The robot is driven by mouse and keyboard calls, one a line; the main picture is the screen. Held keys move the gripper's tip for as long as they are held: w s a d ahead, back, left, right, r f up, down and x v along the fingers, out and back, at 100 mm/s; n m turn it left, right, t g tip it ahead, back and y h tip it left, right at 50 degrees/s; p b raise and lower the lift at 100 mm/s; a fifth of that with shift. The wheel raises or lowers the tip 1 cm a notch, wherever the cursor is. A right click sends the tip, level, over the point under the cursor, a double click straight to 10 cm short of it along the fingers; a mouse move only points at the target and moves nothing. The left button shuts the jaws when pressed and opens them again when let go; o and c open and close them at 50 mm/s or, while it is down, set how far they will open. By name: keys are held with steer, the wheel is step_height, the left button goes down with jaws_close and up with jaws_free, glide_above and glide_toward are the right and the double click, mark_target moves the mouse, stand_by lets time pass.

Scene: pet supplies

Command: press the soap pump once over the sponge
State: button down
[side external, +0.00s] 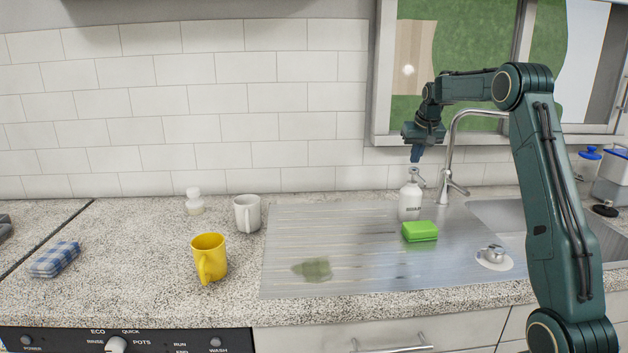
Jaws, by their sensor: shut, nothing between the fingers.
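A curved metal faucet (455,150) rises close to the right of my gripper. A yellow mug (208,258), a white mug (247,213) and a folded checked cloth (56,259) stand left on the counter.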

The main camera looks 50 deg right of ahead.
steer(key=shift+r, duration=2.95)
steer(key=shift+a, duration=0.1)
steer(key=s+a+r+n+t+y, duration=0.1)
steer(key=s+a+r+n, duration=0.15)
steer(key=a, duration=1.05)
steer(key=s+a+r+n+t, duration=0.1)
steer(key=s+a+r+n, duration=0.2)
steer(key=a, duration=1.1)
steer(key=s+a+f+n+y, duration=0.1)
steer(key=s+a+f, duration=0.3)
steer(key=s+a, duration=0.3)
steer(key=s+a+f+n+y, duration=0.1)
steer(key=s+a+f+n, duration=0.1)
steer(key=s+a+f, duration=0.3)
steer(key=s+a, duration=0.3)
steer(key=s, duration=0.4)
steer(key=shift+s+a, duration=0.25)
steer(key=shift+a, duration=0.05)
